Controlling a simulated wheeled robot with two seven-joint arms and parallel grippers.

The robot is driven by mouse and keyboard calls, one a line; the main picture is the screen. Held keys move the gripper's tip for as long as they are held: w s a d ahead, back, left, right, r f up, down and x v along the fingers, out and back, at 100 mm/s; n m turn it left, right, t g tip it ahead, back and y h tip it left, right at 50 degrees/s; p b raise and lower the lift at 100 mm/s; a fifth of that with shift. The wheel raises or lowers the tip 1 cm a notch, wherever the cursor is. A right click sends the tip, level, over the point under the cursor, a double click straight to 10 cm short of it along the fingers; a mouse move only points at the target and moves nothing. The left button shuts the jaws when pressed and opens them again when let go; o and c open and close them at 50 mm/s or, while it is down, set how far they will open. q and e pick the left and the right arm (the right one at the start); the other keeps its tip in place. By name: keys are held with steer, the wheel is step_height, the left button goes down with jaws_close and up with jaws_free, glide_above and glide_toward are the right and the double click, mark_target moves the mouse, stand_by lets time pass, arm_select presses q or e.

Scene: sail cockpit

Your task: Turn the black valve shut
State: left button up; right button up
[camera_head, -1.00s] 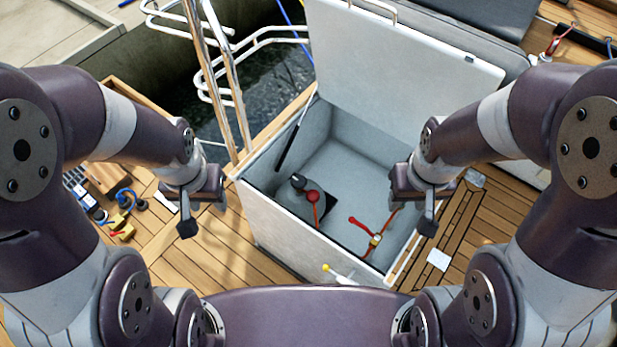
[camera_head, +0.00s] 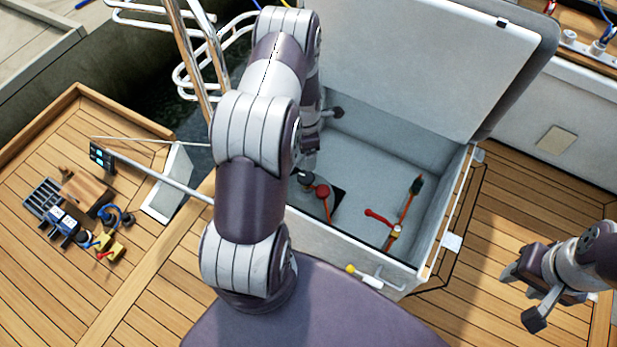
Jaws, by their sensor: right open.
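An open white locker (camera_head: 438,210) stands in the middle of the camera_head view. On its floor a small black fitting (camera_head: 306,179) sits beside a round red knob (camera_head: 322,191). A red lever (camera_head: 378,217) joins a brass fitting (camera_head: 394,232) nearer the front. A slim black piece (camera_head: 416,185) tops an orange-red hose; I cannot tell which black part is the valve. My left arm reaches over the locker's left side. My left gripper (camera_head: 328,118) is mostly hidden behind it, with one dark fingertip showing. My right gripper (camera_head: 523,297) is open and empty over the deck, right of the locker.
The raised locker lid (camera_head: 410,60) stands behind the opening. Metal rails (camera_head: 195,50) rise at the back left. A grating, a wooden block (camera_head: 85,190) and several small blue and yellow parts lie on the left deck. The right deck (camera_head: 535,200) is largely clear.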

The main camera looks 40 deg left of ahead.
mark_target(306, 176)
arm_select(q)
steer(key=shift+n, duration=0.3)
step_height(306, 176, down, 13)
steer(key=shift+a+r+b, duration=0.1)
steer(key=shift+b, duration=0.4)
steer(key=c, duration=1)
